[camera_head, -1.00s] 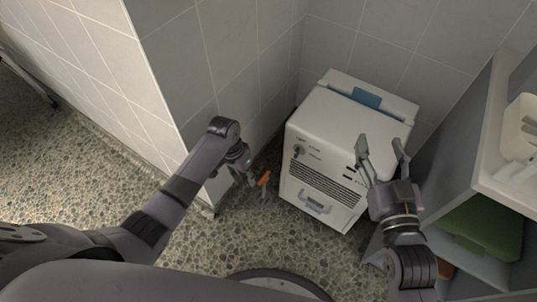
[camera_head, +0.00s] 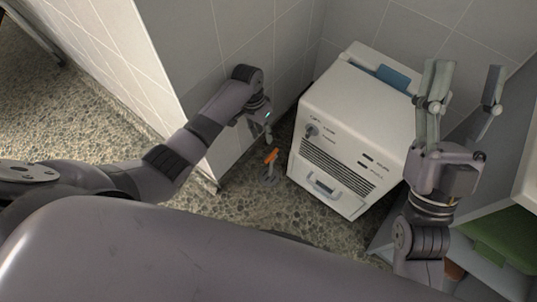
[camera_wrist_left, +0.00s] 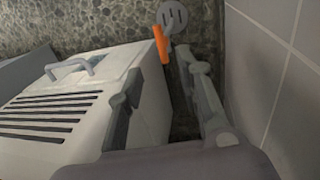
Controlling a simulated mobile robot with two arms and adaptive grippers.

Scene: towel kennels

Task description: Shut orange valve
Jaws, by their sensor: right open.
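The orange valve handle (camera_head: 271,156) is a small bar on a grey fitting low beside the white machine, near the tiled wall. It also shows in the left wrist view (camera_wrist_left: 161,45), just beyond my left fingertips and beside the machine's edge. My left gripper (camera_head: 268,137) is above the handle in the head view. In the left wrist view its fingers (camera_wrist_left: 156,62) are spread apart with nothing clearly between them. I cannot tell whether a fingertip touches the handle. My right gripper (camera_head: 468,70) is open and empty, in front of the machine's right side.
The white machine (camera_head: 350,115) with vents and a front handle stands in the corner. The tiled wall (camera_wrist_left: 275,60) runs close along my left gripper. A grey slotted disc (camera_wrist_left: 172,16) is beyond the valve. A grey shelf with a green item (camera_head: 500,240) stands at the right.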

